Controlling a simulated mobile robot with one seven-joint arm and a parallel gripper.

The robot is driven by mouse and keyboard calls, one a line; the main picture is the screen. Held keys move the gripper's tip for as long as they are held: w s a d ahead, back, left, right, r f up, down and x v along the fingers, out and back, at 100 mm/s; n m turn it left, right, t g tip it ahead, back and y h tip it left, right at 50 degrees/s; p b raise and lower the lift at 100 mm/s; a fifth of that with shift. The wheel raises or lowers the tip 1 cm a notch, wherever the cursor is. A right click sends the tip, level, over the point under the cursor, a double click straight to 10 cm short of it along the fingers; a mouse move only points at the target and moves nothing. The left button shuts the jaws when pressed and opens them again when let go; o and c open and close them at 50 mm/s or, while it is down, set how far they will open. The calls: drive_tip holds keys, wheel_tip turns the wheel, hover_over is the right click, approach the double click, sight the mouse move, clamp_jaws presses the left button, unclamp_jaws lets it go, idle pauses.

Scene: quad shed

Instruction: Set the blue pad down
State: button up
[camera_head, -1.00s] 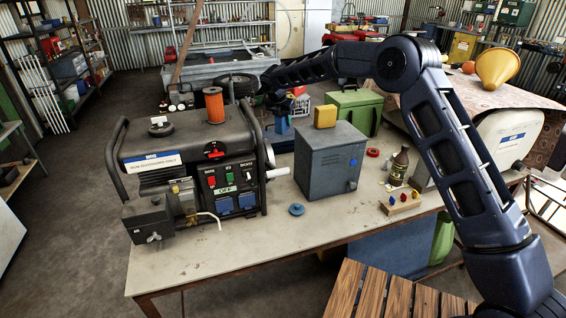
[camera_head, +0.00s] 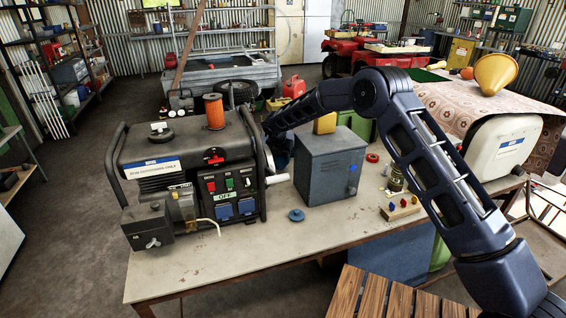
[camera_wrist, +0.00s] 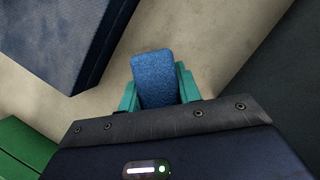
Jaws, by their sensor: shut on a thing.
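The blue pad (camera_wrist: 157,72) is between the teal fingers of my gripper (camera_wrist: 158,88) in the wrist view. My gripper is shut on it, with the beige workbench top (camera_wrist: 175,30) below. The pad's height above the bench is hard to judge. In the head view my arm reaches behind the grey metal box (camera_head: 330,172), and my wrist shows in the gap between the box and the generator (camera_head: 185,165). The fingers and pad are hidden there.
In the wrist view, the box (camera_wrist: 60,35) is at upper left, a green case (camera_wrist: 22,145) at lower left, and a dark body at right. The bench front (camera_head: 260,245) is mostly clear.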

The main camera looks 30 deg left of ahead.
sight(283, 161)
drive_tip(key=shift+f, duration=1.45)
drive_tip(key=shift+f, duration=0.15)
drive_tip(key=o, duration=0.9)
drive_tip(key=v, duration=1.2)
